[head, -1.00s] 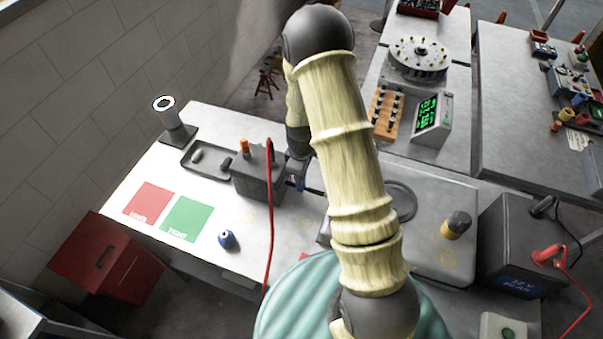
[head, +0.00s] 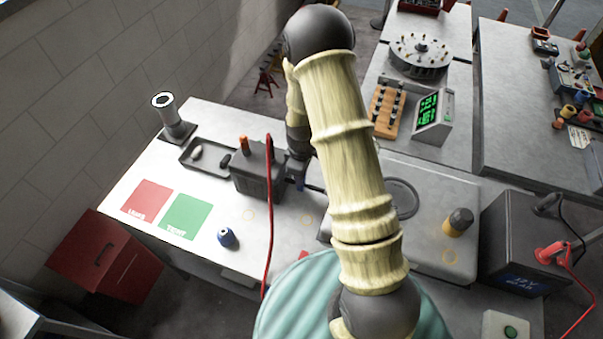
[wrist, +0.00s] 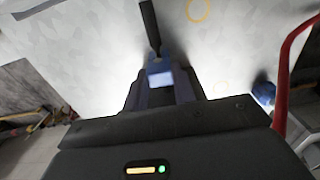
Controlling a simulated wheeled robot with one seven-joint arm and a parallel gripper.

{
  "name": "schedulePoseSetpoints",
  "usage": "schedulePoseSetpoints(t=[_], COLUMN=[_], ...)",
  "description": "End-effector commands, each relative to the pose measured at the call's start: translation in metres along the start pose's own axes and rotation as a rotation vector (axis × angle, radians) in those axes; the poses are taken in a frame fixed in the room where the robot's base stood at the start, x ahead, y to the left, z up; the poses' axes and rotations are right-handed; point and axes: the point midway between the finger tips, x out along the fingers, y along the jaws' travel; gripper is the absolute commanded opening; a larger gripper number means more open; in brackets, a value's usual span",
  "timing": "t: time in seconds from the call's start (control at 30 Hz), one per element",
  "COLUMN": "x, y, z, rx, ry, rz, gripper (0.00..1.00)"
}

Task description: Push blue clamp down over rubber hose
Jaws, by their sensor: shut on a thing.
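My gripper (head: 297,184) is low over the white bench, just right of a dark grey box. In the wrist view its fingers (wrist: 160,86) are shut on a small blue piece (wrist: 160,74) with a dark rod (wrist: 150,28) sticking out beyond it. I cannot tell whether this piece is the clamp.
The dark grey box (head: 257,175) with a red cable (head: 268,240) is close beside my gripper. A grey tray (head: 205,158) lies behind it. Red (head: 147,200) and green (head: 185,216) mats lie at left. A battery (head: 520,250) stands at right.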

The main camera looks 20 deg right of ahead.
Motion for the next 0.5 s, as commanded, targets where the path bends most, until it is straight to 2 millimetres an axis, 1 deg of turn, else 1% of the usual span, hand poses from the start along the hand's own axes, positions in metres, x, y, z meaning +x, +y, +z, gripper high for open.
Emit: schedulePoseSetpoints(t=[0.5], x=[0.0042], y=[-0.0005], z=[0.0005], rx=[0.000], ry=[-0.001], rz=[-0.002], gripper=[0.08])
